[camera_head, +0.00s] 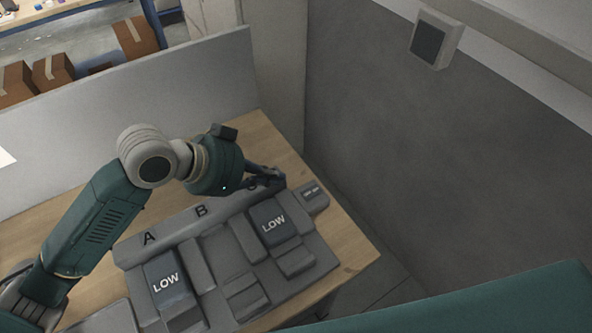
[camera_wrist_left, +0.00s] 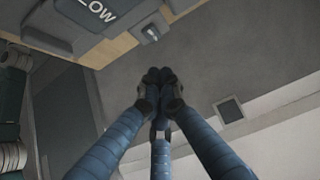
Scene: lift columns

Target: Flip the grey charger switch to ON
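A small grey box (camera_head: 313,194), which looks like the charger switch, sits at the right end of the grey column panel on the wooden table. Its pale marking is too small to read, and I cannot tell its switch position. It also shows near the top of the left wrist view (camera_wrist_left: 151,33). My left gripper (camera_head: 276,180) is just left of and behind this box, apart from it. In the left wrist view its fingers (camera_wrist_left: 160,77) are together with nothing between them. My right gripper is out of view.
The grey panel (camera_head: 215,245) carries letters A and B, with a third letter position partly hidden by my gripper, and two dark blocks marked LOW (camera_head: 272,223). A low grey partition (camera_head: 120,110) stands behind. A dark wall (camera_head: 450,160) with a small box (camera_head: 435,38) is at right.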

